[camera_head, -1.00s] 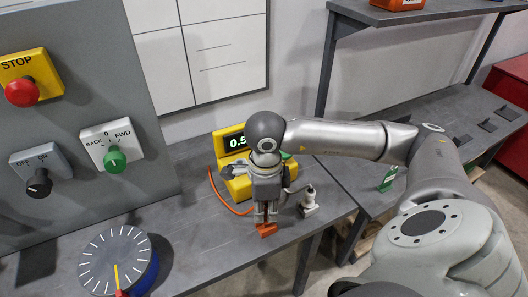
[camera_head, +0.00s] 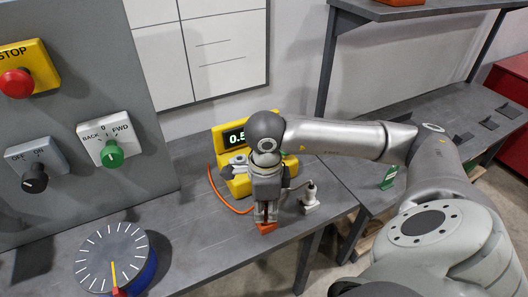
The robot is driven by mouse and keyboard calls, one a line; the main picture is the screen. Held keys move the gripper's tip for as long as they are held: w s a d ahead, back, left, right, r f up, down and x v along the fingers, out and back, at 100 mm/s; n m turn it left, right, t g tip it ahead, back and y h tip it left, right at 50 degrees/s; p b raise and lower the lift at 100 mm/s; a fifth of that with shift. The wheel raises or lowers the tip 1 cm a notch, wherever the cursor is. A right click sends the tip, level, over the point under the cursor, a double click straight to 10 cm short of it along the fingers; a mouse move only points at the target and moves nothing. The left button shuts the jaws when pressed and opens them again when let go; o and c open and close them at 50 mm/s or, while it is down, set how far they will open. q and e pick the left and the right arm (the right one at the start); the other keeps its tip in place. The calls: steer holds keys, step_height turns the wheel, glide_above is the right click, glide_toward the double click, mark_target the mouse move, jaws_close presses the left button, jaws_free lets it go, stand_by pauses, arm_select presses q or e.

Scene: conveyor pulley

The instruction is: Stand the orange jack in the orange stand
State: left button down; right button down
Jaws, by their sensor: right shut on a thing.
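My right gripper (camera_head: 266,219) points straight down above the bench, right in front of the yellow meter (camera_head: 236,186). It is shut on the orange jack, of which only a thin reddish-orange strip shows between the fingers. An orange cable (camera_head: 226,203) loops from the meter's left side towards the fingers. The small orange stand (camera_head: 266,229) sits on the bench directly under the fingertips. The fingers hide whether the jack's lower end is inside the stand or just over it. My left gripper is not in view.
A white stand with a pale plug (camera_head: 310,202) is close to the right of the gripper. A dial with a yellow pointer (camera_head: 111,262) stands front left, below a panel with switches (camera_head: 103,139). The bench between dial and stand is clear.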

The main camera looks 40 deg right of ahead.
steer(key=shift+f, duration=0.3)
steer(key=c, duration=1.2)
jaws_free()
steer(key=shift+r, duration=0.1)
steer(key=shift+r+p, duration=2.65)
steer(key=shift+r, duration=1.8)
steer(key=shift+s+f, duration=0.1)
